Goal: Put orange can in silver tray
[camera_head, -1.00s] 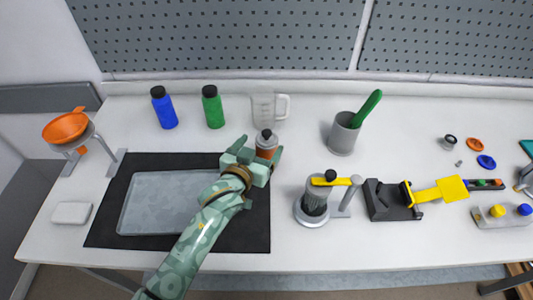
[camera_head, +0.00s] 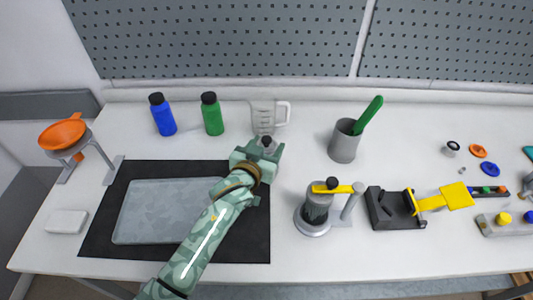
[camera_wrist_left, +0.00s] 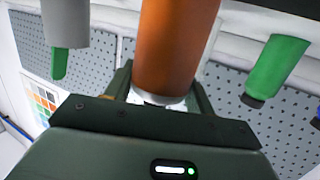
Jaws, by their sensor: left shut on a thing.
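The orange can (camera_wrist_left: 172,45) is between the fingers of my left gripper (camera_head: 264,152). The silver tray (camera_head: 150,208) lies flat on a black mat (camera_head: 255,240) to the left of the gripper and nearer me. My left forearm covers its right part. The visible part of the tray is empty. My right gripper is not in view.
A clear measuring jug (camera_head: 263,115) stands just behind the can. A green bottle (camera_head: 211,114) and a blue bottle (camera_head: 162,115) stand at the back left. A grey cup (camera_head: 343,145) and a stirring device (camera_head: 317,208) are to the right. An orange funnel (camera_head: 63,134) is at far left.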

